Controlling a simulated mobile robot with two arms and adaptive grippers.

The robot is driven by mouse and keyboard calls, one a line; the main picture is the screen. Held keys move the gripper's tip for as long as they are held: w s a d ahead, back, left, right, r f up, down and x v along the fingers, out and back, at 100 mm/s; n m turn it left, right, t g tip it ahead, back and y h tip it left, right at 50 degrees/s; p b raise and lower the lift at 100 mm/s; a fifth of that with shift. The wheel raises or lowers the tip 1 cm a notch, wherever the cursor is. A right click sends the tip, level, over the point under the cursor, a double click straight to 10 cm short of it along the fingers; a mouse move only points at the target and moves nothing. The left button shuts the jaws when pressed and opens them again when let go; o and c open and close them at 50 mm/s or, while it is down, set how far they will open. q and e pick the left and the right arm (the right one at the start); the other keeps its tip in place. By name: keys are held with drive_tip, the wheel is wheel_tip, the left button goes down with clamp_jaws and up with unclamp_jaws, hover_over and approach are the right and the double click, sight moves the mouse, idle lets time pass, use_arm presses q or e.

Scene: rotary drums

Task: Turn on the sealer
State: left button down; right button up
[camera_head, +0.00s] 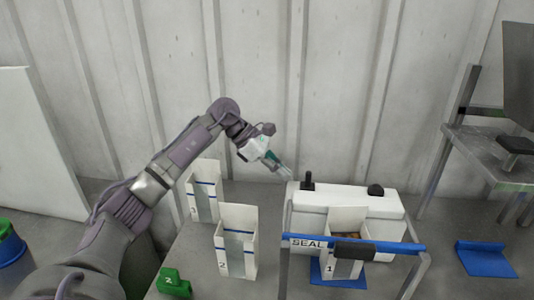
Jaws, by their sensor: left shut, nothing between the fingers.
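The sealer (310,213) is a white machine at the lower right of the middle. A black lever or switch (308,181) stands up on its top left, and a black knob (375,190) sits on its top right. A blue bar with a black grip (353,251) and a "SEAL" label crosses its front. My left gripper (285,172) is shut and empty, in the air just left of the black switch and a little above it. I see no contact between them. My right gripper is not in view.
A white box marked 1 (341,267) stands at the sealer's front on a blue plate. A box marked 2 (236,240) and another box (203,178) stand to the left. A green block (174,282) lies in front. A metal table (490,158) stands at right.

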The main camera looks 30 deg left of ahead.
sight(310, 172)
use_arm(q)
drive_tip(key=shift+w+d+r+p, duration=0.2)
drive_tip(key=shift+w+d, duration=0.1)
drive_tip(key=shift+d, duration=0.3)
drive_tip(key=shift+w+d+r+p, duration=0.15)
drive_tip(key=shift+w+d, duration=0.1)
drive_tip(key=shift+d, duration=0.3)
drive_tip(key=shift+w+d+f, duration=0.2)
drive_tip(key=shift+w+d, duration=0.05)
drive_tip(key=shift+d, duration=0.15)
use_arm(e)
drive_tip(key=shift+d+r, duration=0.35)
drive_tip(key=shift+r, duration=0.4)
use_arm(q)
drive_tip(key=d, duration=0.1)
drive_tip(key=w+d, duration=0.1)
drive_tip(key=d, duration=0.1)
drive_tip(key=shift+w+d, duration=0.3)
drive_tip(key=shift+w, duration=0.05)
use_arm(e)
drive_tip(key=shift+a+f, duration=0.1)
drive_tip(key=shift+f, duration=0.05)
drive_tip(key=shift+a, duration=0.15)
use_arm(q)
drive_tip(key=shift+s+a, duration=0.1)
